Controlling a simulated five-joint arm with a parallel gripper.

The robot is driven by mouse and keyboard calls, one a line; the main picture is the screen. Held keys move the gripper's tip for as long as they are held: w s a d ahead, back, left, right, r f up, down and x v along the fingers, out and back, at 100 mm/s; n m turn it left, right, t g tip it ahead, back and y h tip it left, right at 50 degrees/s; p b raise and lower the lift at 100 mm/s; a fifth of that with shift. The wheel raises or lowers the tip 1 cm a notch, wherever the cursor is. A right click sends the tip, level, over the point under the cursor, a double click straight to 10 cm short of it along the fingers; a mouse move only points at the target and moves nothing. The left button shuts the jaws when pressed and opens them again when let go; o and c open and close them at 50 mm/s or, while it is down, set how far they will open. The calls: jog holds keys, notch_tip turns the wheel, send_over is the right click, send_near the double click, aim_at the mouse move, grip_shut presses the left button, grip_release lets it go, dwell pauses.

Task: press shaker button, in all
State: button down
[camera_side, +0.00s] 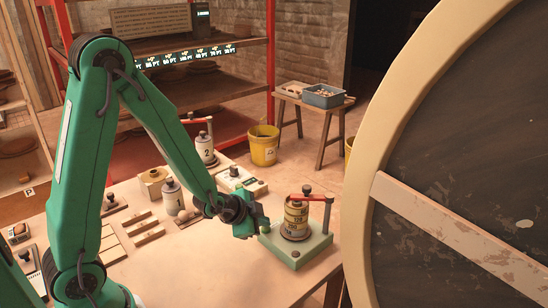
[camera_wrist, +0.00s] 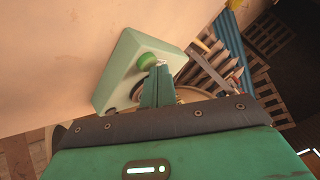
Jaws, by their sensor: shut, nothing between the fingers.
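The shaker is a pale green box (camera_side: 312,246) at the table's right front corner, with a stack of tan sieves (camera_side: 296,219) and a red clamp arm (camera_side: 318,198) on top. In the wrist view the shaker box (camera_wrist: 122,72) has a round green button (camera_wrist: 149,61) on its face. My green gripper (camera_side: 262,217) is shut and empty at the left edge of the shaker in the side view. In the wrist view the closed fingertips (camera_wrist: 160,68) overlap the button's right edge. I cannot tell whether they touch it. The button is not clear in the side view.
A white device (camera_side: 243,181) and metal canisters (camera_side: 173,195) stand behind my gripper on the table. Wooden bars (camera_side: 145,226) lie to its left. A large cream-rimmed round disc (camera_side: 450,150) fills the right side. A yellow bucket (camera_side: 264,147) stands on the floor behind.

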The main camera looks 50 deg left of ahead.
aim_at(262, 233)
jog(key=shift+r, duration=0.8)
jog(key=shift+r, duration=0.15)
jog(key=shift+r, duration=2.35)
jog(key=s+r+n+g, duration=0.1)
jog(key=s+r+n, duration=0.3)
jog(key=s, duration=0.5)
jog(key=s+d+r+n+g, duration=0.1)
jog(key=s+r+n, duration=0.3)
jog(key=s+r, duration=0.5)
jog(key=shift+s+g, duration=0.65)
jog(key=shift+g, duration=0.15)
